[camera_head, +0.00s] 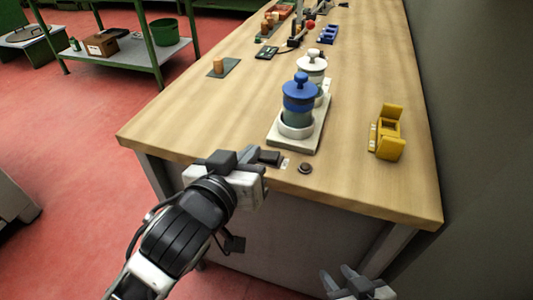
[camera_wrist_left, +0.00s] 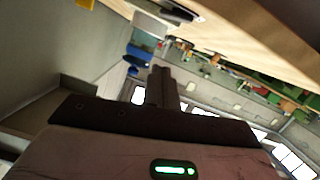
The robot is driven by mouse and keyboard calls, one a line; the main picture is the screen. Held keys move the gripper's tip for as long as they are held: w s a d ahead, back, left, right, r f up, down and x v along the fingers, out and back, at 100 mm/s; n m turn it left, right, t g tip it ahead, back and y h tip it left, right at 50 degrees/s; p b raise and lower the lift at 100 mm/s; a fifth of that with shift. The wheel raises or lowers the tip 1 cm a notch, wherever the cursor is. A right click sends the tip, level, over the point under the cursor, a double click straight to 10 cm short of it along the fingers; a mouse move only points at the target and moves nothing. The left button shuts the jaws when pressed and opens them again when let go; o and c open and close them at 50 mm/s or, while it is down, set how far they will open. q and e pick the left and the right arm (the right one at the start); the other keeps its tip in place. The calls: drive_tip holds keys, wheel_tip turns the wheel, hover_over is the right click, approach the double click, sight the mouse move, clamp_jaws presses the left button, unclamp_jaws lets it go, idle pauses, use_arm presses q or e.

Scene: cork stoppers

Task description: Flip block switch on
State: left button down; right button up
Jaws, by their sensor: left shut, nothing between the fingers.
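A small dark block (camera_head: 270,157) sits at the table's near edge beside a small pale plate (camera_head: 286,162); it may be the block switch, but its on or off position cannot be told. My left gripper (camera_head: 250,155) is at the near edge, just left of the dark block, and partly overlaps it in the picture, so contact cannot be told. In the left wrist view its fingers (camera_wrist_left: 162,88) are together and empty, below a dark piece on the tabletop edge. My right gripper (camera_head: 342,279) is open and empty, low in front of the table.
A round brown knob (camera_head: 305,168) sits right of the dark block. A blue-lidded jar (camera_head: 299,92) and a white-lidded jar (camera_head: 312,64) stand on a pale base behind. A yellow hinged block (camera_head: 387,132) stands at right.

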use_arm(q)
hover_over(267, 156)
drive_tip(key=s, duration=0.2)
drive_tip(key=shift+a+f, duration=0.45)
drive_tip(key=shift+f, duration=0.2)
drive_tip(key=f, duration=0.2)
drive_tip(key=shift+d+f, duration=0.3)
drive_tip(key=shift+d+f+b, duration=0.15)
drive_tip(key=shift+f+b, duration=0.15)
drive_tip(key=shift+f, duration=0.5)
use_arm(e)
drive_tip(key=shift+w+r, duration=0.1)
